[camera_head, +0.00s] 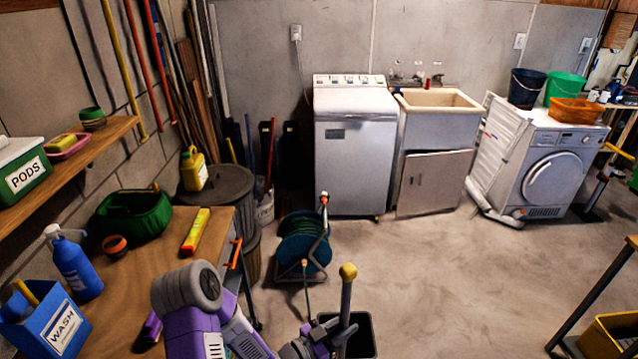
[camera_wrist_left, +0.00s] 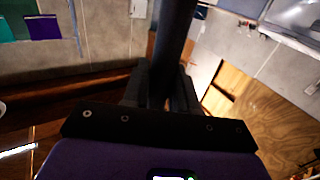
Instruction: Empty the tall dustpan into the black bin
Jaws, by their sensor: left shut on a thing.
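The tall dustpan's grey handle (camera_head: 345,305) with a yellow knob on top stands nearly upright at the bottom middle of the head view. My left gripper (camera_head: 328,342) is shut around this handle. In the left wrist view the handle is a dark pole (camera_wrist_left: 176,40) running up from between the fingers of my left gripper (camera_wrist_left: 163,88). The dustpan's pan is out of view below the picture. The black bin (camera_head: 364,345) stands on the floor right behind the handle, partly covered by it and cut off by the lower edge. My right gripper is not in view.
A green hose reel (camera_head: 303,240) stands just behind the bin.

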